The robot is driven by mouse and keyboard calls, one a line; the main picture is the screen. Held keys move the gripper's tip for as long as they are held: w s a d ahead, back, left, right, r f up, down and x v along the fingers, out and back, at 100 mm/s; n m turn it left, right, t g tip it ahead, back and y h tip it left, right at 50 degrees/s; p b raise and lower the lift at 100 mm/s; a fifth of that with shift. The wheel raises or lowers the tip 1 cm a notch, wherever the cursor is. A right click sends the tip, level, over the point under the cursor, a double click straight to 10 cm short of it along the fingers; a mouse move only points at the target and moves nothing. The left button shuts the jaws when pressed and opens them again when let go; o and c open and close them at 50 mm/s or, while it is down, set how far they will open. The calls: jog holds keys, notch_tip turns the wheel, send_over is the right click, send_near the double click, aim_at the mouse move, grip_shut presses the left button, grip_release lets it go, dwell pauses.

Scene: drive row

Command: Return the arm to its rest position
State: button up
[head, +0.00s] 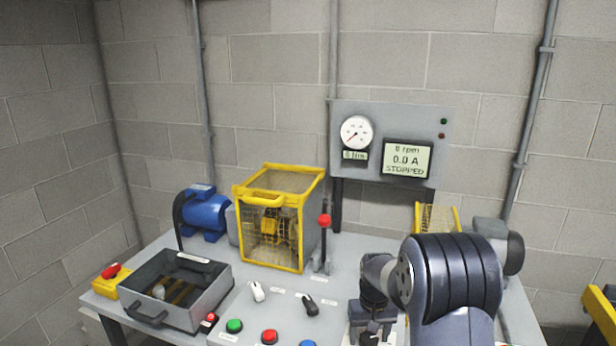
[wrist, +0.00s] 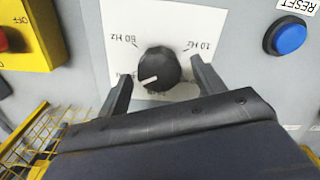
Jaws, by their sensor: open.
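My arm (head: 445,275) reaches in from the lower right of the head view, bent over the right part of the bench. In the wrist view my gripper (wrist: 162,84) is open, one finger on each side of a black rotary knob (wrist: 158,66). Nothing is seen gripped; I cannot tell whether the fingers touch the knob. The knob's white mark points left and slightly down on a white plate (wrist: 195,20) marked 50 Hz and 10 Hz, seen upside down. The gripper's tips are not clear in the head view.
A yellow cage guard (head: 282,180), blue motor (head: 205,215) and red-topped lever (head: 324,222) stand on the bench. A grey tray (head: 215,290) sits at left. The wall panel (head: 385,112) reads 0 rpm, 0.0 A, STOPPED. A blue reset button (wrist: 289,37) is beside the knob plate.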

jog(key=m+p, duration=0.1)
jog(key=m, duration=0.4)
jog(key=shift+r, duration=0.1)
jog(key=m+p, duration=0.2)
jog(key=m, duration=0.3)
jog(key=shift+s+m, duration=0.1)
jog(key=shift+m, duration=0.3)
notch_tip(320, 180, up, 11)
jog(key=b, duration=0.1)
